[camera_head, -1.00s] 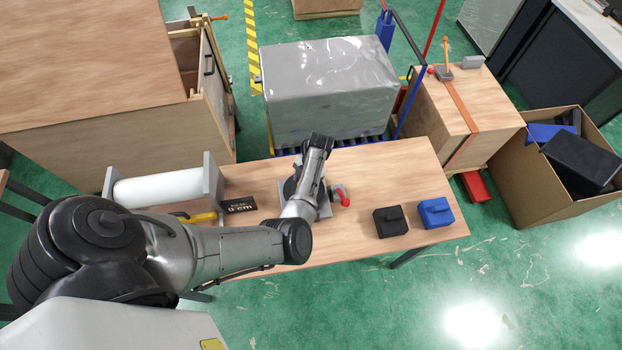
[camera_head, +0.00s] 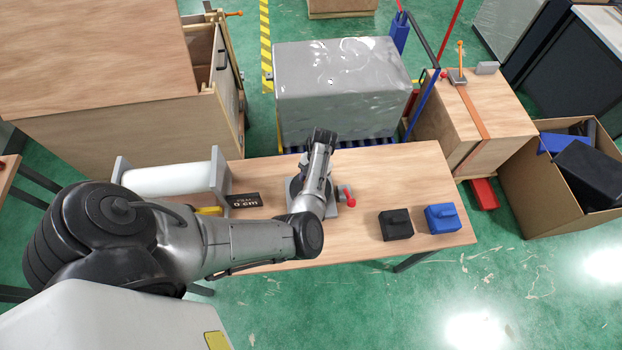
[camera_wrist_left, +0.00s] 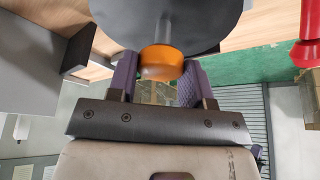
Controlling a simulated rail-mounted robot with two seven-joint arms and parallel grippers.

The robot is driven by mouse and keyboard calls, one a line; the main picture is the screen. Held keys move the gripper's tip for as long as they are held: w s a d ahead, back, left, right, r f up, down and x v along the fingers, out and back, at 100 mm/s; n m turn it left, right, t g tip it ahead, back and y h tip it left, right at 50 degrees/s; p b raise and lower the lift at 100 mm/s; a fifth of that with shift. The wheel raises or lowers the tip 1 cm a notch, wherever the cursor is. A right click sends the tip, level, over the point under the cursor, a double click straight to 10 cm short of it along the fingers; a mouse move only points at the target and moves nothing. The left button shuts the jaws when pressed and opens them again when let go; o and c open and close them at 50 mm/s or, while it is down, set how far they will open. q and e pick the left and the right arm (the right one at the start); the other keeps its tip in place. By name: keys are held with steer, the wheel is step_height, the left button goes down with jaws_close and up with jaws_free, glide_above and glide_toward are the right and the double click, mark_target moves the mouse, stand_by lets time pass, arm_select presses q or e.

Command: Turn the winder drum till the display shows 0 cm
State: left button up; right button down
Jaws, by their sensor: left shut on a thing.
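The display (camera_head: 245,200) is a small dark plate on the table, and its large characters appear to read 0 cm. The winder is mostly hidden under my left arm in the head view; part of its grey stand (camera_head: 292,190) shows. In the left wrist view a dark round drum face (camera_wrist_left: 165,22) carries an orange knob (camera_wrist_left: 160,62). My left gripper (camera_wrist_left: 160,78) is shut on this knob, with one purple finger at each side. The gripper's fingers are hidden in the head view. My right gripper is not in view.
A white roll (camera_head: 165,180) between grey end plates lies left of the display. A red handle (camera_head: 349,196) is right of the winder. A black block (camera_head: 396,225) and a blue block (camera_head: 442,218) sit at the table's right end. A wrapped pallet load (camera_head: 340,95) stands behind.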

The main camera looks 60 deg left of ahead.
arm_select(q)
steer(key=o, duration=1.3)
steer(key=shift+c, duration=0.2)
steer(key=shift+r, duration=0.1)
steer(key=shift+w+r, duration=0.15)
steer(key=shift+r, duration=0.1)
steer(key=b+v, duration=0.2)
steer(key=v, duration=1.1)
